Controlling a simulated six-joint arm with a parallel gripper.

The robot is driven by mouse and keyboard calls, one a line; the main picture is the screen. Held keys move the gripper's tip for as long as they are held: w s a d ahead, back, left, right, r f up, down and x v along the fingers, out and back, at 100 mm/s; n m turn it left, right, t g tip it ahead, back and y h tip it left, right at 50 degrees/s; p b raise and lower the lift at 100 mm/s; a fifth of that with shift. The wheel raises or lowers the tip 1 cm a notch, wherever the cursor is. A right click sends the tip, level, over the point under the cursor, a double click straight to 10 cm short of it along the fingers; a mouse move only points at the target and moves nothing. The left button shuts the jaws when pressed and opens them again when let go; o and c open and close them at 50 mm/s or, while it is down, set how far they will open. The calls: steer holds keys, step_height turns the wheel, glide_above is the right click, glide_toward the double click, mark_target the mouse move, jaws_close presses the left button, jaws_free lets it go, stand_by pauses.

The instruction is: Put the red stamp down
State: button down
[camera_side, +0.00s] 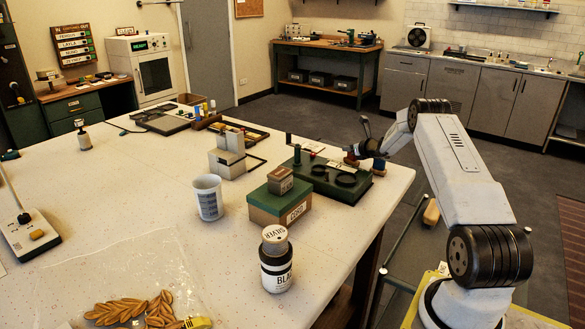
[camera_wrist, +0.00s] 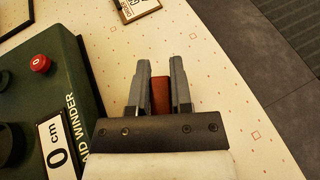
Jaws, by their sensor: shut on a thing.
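My gripper (camera_wrist: 160,85) is shut on a red stamp (camera_wrist: 160,97), which shows as a narrow red block between the two grey fingers in the wrist view. Its lower end is hidden by the fingers and the palm. In the side view my gripper (camera_side: 355,154) is at the table's far right edge, behind the green winder. The stamp is too small and too covered there to make out clearly. I cannot tell whether it touches the patterned white tabletop (camera_side: 130,195).
The green band winder (camera_wrist: 55,75), with a red button (camera_wrist: 40,63), stands close left of my gripper; it also shows in the side view (camera_side: 325,185). A framed card (camera_wrist: 135,8) lies ahead. Bare tabletop lies right of my gripper, up to the table edge.

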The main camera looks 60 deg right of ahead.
steer(key=c, duration=0.5)
jaws_free()
steer(key=shift+f, duration=0.1)
steer(key=shift+c, duration=0.2)
steer(key=shift+v, duration=1.1)
steer(key=v, duration=1)
steer(key=shift+w, duration=0.1)
